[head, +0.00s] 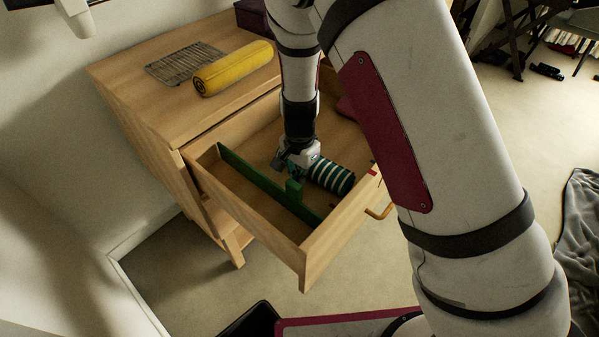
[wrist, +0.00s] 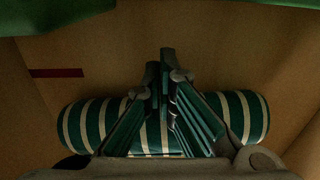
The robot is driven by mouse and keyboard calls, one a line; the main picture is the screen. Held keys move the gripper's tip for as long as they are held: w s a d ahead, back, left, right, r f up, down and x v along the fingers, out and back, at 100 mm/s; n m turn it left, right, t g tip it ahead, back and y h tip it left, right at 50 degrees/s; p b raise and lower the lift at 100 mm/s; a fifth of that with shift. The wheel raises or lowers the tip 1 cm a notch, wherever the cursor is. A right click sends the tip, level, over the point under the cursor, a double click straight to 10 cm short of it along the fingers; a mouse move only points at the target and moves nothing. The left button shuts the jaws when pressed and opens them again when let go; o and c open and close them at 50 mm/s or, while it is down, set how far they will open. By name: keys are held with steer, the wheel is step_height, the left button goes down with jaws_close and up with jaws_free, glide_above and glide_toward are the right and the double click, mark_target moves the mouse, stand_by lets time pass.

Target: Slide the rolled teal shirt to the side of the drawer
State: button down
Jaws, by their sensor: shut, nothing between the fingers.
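The rolled teal shirt (head: 334,176), with white stripes, lies on the bottom of the open wooden drawer (head: 284,222). My gripper (head: 292,172) reaches down into the drawer, at the shirt's left end in the head view. In the wrist view the shirt (wrist: 241,116) lies crosswise behind my gripper (wrist: 165,75), which covers its middle. The fingers are together with nothing between them. I cannot tell whether they touch the shirt. The arm and gripper hide part of the shirt in the head view.
A green divider (head: 262,184) runs along the drawer's left part, with a short upright piece beside the gripper. A red mark shows in the wrist view (wrist: 57,73). A yellow roll (head: 233,69) and a wire rack (head: 184,63) lie on the cabinet top.

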steer(key=shift+w+d, duration=0.1)
steer(key=w+d+b, duration=0.3)
steer(key=w+d, duration=1.1)
steer(key=w, duration=0.1)
steer(key=shift+d+b, duration=0.35)
steer(key=shift+r, duration=0.1)
